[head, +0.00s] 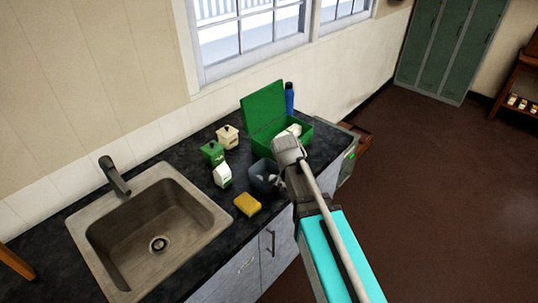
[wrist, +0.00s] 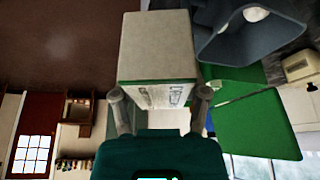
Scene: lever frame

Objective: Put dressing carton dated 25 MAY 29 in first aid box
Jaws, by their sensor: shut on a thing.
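My gripper (wrist: 160,95) is shut on a white carton (wrist: 158,50) with green edging, one finger on each side of it. Dark print shows on one carton face, but I cannot read a date. In the head view, my gripper (head: 287,152) is over the counter at the front of the green first aid box (head: 262,112), hiding part of it. The box stands with its lid up. A white shape shows at its opening; I cannot tell whether it is the held carton. The green box also shows in the wrist view (wrist: 250,125), to the carton's right.
A grey container (head: 262,180) with pale things inside stands close in front of the box. A blue bottle (head: 289,98) stands behind the box. The sink (head: 150,235) is at left.

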